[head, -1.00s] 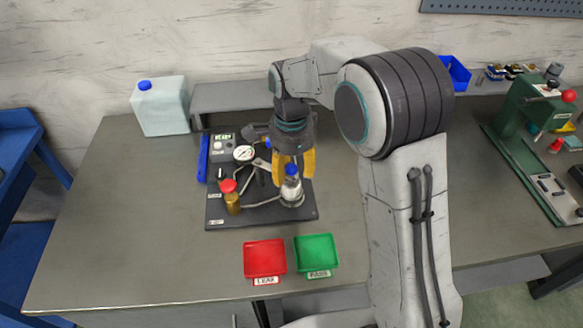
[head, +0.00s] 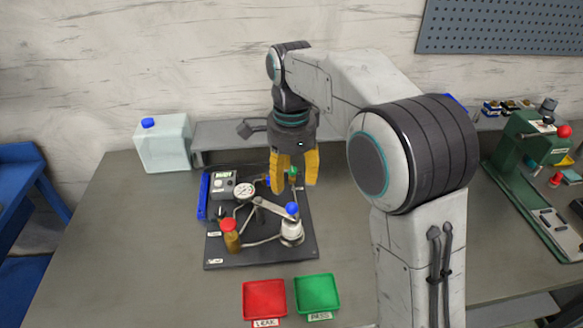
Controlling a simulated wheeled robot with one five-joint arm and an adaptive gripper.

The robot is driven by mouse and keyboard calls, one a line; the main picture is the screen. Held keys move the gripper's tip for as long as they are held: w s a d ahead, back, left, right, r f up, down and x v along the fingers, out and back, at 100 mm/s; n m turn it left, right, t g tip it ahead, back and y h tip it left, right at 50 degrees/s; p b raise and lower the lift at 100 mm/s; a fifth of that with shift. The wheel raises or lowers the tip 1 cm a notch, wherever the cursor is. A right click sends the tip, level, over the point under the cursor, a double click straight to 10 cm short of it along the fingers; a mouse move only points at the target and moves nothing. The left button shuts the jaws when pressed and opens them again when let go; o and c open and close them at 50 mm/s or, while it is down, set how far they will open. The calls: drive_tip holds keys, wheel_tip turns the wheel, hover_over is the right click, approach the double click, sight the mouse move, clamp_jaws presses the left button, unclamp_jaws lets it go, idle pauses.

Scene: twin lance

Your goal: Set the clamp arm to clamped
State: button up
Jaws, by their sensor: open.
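The test fixture is a dark base plate (head: 225,254) on the bench. A grey clamp arm (head: 266,207) slants across it toward a white, round-bodied part (head: 291,233) at the right. A blue knob (head: 292,209) shows at the top of that part; I cannot tell whether it belongs to the arm or how firmly the arm presses. My gripper (head: 293,188) points down with its yellow fingers open and empty. It appears above the fixture's back right, behind the blue knob in the picture and apart from it. It hides part of the plate's back edge.
A red tray (head: 264,299) and a green tray (head: 317,292) lie in front. A green press (head: 527,165) stands right.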

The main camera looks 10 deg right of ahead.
drive_tip(key=shift+r, duration=0.9)
